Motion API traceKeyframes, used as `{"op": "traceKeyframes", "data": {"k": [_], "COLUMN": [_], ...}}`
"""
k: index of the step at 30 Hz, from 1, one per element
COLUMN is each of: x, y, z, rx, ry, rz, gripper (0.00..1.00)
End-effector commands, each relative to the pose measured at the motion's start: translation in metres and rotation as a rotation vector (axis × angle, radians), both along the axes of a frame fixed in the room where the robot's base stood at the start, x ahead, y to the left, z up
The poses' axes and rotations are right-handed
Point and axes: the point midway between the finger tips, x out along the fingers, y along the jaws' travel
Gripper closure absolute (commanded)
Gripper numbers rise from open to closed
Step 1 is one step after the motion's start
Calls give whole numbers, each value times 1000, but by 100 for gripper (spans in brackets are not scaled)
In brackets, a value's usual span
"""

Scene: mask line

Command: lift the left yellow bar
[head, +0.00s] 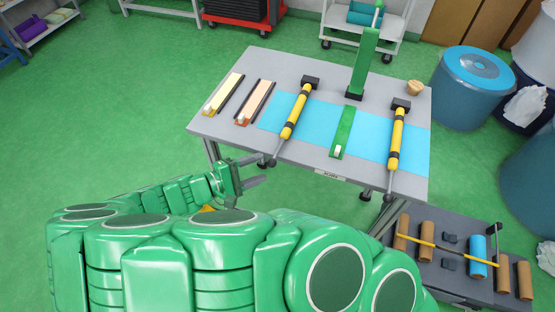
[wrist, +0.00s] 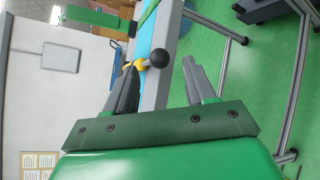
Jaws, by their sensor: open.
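The left yellow bar (head: 297,112) rests sloping on the grey table, with dark bands, a black block at its far end and a dark ball knob at its near end, by the table's front edge. A similar right yellow bar (head: 396,135) lies further right. My gripper (head: 264,171) is open and empty, just off the front edge, beside and slightly below the left bar's knob. In the wrist view a black ball knob (wrist: 159,58) with a bit of yellow bar behind it shows between the open fingers of my gripper (wrist: 160,72); I cannot tell exact depth.
The grey table (head: 225,128) carries a blue mat (head: 370,148), a green lever (head: 343,132), a green upright post (head: 364,62) and two strip trays at left. A lower shelf (head: 440,285) with rollers is at lower right. Blue bins stand right.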

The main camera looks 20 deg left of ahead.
Motion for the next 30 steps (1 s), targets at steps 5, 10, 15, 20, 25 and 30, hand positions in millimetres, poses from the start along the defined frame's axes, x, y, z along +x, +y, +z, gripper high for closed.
{"op": "traceKeyframes", "data": {"k": [5,10,15,20,25,30], "x": [13,31,49,57,58,57], "y": [-11,-24,-38,-44,-44,-44], "z": [-3,-8,-13,-15,-15,-15], "rx": [-2,-1,-1,0,0,0], "ry": [0,1,0,1,1,1], "rz": [-4,-4,-2,-2,-1,-1], "gripper": [45,45,45,45,45,61]}}
